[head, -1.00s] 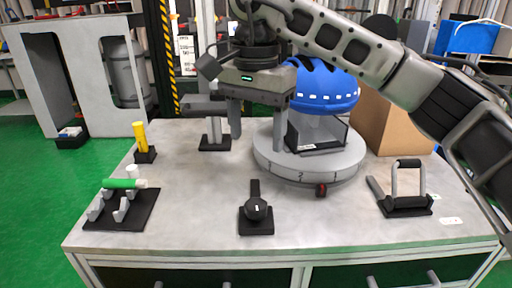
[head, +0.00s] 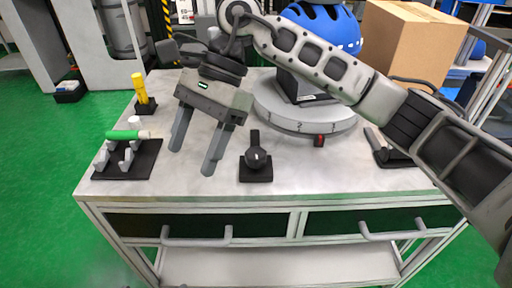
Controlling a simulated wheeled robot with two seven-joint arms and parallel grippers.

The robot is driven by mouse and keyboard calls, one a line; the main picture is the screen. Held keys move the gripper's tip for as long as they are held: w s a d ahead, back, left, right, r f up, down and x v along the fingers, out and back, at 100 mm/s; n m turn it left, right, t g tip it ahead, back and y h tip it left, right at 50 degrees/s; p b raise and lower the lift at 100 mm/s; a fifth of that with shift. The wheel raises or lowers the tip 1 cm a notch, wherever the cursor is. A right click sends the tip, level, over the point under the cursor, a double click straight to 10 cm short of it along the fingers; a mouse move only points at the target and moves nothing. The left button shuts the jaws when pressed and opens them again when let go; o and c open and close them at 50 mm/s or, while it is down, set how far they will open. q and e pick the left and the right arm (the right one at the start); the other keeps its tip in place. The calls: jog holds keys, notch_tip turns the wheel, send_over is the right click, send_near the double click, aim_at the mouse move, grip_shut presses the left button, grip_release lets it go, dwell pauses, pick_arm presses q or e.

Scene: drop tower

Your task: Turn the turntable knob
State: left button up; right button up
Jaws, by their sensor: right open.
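The turntable (head: 310,122) is a round grey disc with numbers on its side, and a blue helmet (head: 322,30) stands on a dark stand on it. In front of it, a black knob (head: 256,158) with an upright pointer bar sits on a square black base near the table's front edge. My right gripper (head: 194,158) is open and empty, its two fingers pointing down to the left of the knob and apart from it. My right arm crosses over the turntable and hides part of it. My left gripper is not in view.
On the grey table (head: 215,186), a green cylinder (head: 126,135) lies on a black-based rack at the left, with a yellow cylinder (head: 139,88) in a holder behind. A cardboard box (head: 412,45) stands at the back right. Drawer handles (head: 197,241) stick out in front.

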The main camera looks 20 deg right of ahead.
aim_at(262, 163)
jog(key=s+a+r+m+g+y+p, duration=0.35)
jog(key=s+a+m+y, duration=0.4)
jog(key=m+y, duration=0.35)
jog(key=w+d+f+m+t+y+p, duration=0.15)
jog(key=d+m+t, duration=0.35)
jog(key=m+t, duration=0.75)
jog(key=w+d+f+m+t+y+p, duration=0.1)
jog(key=w+d+m+t+p, duration=0.2)
jog(key=m+t, duration=1)
jog(key=s+d+f+m+h, duration=0.3)
jog(key=d+f+m+h, duration=0.4)
jog(key=m, duration=0.4)
jog(key=s+d+f+m+h, duration=0.3)
jog(key=d+f+m+h, duration=0.3)
jog(key=d+m+h, duration=0.3)
jog(key=shift+m+y, duration=0.25)
jog(key=shift+m, duration=0.4)
jog(key=x, duration=0.5)
jog(key=a+x, duration=0.1)
jog(key=x, duration=0.4)
jog(key=p+x, duration=0.1)
jog(key=x, duration=0.5)
jog(key=shift+s+a+f, duration=0.1)
jog(key=shift+a, duration=0.15)
